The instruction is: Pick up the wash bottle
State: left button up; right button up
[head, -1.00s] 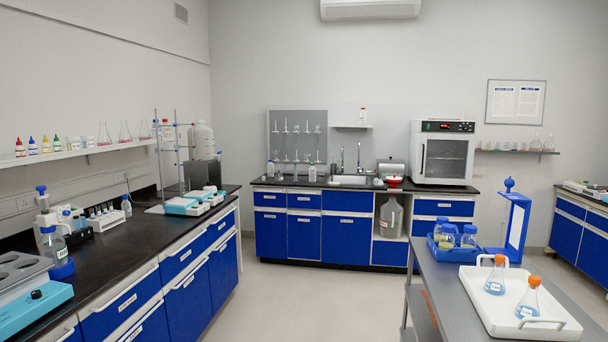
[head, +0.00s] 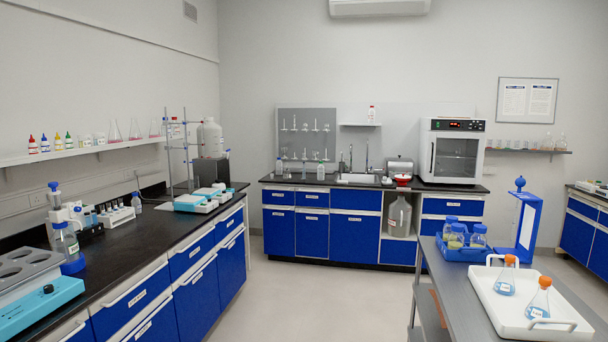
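No wash bottle can be told for certain at this distance. Several small bottles with red, blue, yellow and green pointed caps (head: 45,144) stand on the long left wall shelf. Neither of my grippers shows in the head view.
The left bench (head: 120,270) carries instruments and racks. A metal table (head: 453,285) at right holds a white tray (head: 508,325) with two orange-stoppered flasks and a blue crate (head: 461,252) of bottles. The floor (head: 325,300) between them is clear.

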aim_at(320, 169)
jog(key=i+z, duration=0.15)
jog(key=i, duration=3.6)
